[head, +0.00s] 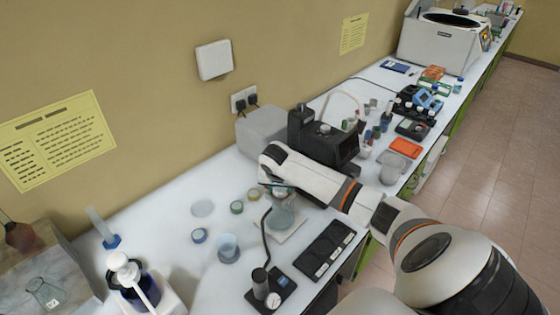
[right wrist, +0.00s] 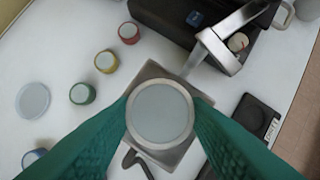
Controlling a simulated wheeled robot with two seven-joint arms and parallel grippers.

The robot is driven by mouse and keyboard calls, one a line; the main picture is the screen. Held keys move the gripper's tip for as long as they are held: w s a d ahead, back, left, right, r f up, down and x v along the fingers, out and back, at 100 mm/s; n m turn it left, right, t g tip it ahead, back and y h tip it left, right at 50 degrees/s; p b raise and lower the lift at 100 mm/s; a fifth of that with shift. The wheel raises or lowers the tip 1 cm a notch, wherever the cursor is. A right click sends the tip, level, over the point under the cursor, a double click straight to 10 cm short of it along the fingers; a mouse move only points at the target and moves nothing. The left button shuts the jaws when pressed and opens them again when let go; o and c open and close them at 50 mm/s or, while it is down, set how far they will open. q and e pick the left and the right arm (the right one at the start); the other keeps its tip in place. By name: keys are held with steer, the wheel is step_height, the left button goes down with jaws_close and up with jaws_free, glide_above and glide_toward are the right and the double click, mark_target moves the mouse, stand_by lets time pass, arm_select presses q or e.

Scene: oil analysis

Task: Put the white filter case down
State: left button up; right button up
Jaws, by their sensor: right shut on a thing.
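My right gripper (head: 279,189) reaches in from the right over the white bench, pointing down. In the right wrist view its green fingers are closed on the two sides of the round white filter case (right wrist: 160,113), which has a pale grey face and lighter rim. The case is over a square grey metal plate (right wrist: 152,72), also seen in the head view (head: 297,224). I cannot tell whether the case touches the plate. In the head view a round grey-blue shape shows at the plate, just below the gripper; I cannot tell whether it is the case. My left gripper is not in view.
Left of the plate are several small coloured-band jars, such as the green one (right wrist: 82,93), a flat pale disc (right wrist: 33,101) and a clear cup (head: 228,248). A black device (head: 325,145) stands behind, and a black tray (head: 325,250) lies right. A cabled stand (head: 270,290) is in front.

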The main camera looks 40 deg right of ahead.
steer(key=o, duration=1)
steer(key=shift+f, duration=0.1)
steer(key=shift+c, duration=0.2)
steer(key=shift+w+r, duration=0.1)
steer(key=shift+r, duration=0.15)
steer(key=b+v, duration=0.2)
steer(key=v, duration=1)
steer(key=shift+b, duration=0.35)
steer(key=shift+f, duration=0.1)
